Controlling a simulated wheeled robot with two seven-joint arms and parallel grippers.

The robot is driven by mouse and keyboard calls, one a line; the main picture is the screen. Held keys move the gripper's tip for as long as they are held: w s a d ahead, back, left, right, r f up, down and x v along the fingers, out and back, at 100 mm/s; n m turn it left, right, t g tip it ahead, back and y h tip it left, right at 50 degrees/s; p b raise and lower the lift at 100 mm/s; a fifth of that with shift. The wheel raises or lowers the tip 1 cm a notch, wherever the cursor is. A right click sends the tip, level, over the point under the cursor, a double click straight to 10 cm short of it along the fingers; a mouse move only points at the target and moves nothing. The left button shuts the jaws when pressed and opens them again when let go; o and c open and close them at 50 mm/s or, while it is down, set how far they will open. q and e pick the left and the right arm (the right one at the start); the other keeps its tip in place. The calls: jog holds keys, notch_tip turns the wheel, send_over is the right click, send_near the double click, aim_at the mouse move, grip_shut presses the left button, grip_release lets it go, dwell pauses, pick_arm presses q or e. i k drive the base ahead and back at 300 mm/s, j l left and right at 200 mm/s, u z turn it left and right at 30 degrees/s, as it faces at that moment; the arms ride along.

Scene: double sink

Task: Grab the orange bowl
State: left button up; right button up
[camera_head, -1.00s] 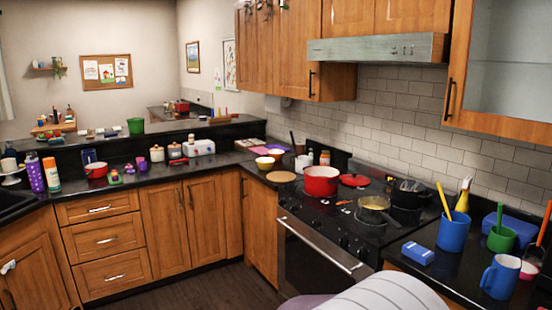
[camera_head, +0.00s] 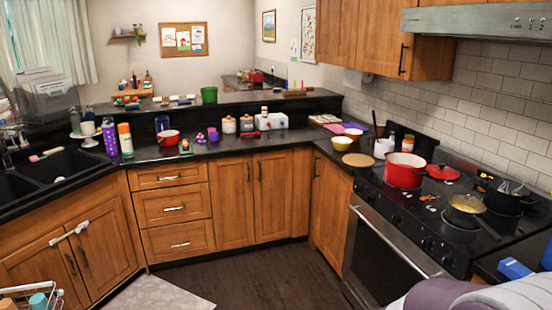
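No bowl that is clearly orange can be made out. Two small bowls stand close together on the far counter, left of the stove. The nearer bowl (camera_head: 342,144) looks pale yellow. The farther bowl (camera_head: 353,134) looks yellow-orange inside, and its near side is partly hidden by the nearer one. Neither of my grippers is in view. A rounded white and grey-purple part of my arm shows at the bottom right, well apart from the bowls.
A red pot (camera_head: 404,172) and a pan (camera_head: 464,214) stand on the stove. A round wooden board (camera_head: 384,148) lies beside the bowls. A double sink (camera_head: 65,166) is at the left. An open dish rack (camera_head: 30,296) is at the bottom left. The dark floor (camera_head: 262,272) between is clear.

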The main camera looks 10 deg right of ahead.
aim_at(353, 136)
jog(key=i+z, duration=0.4)
jog(key=i, duration=2.35)
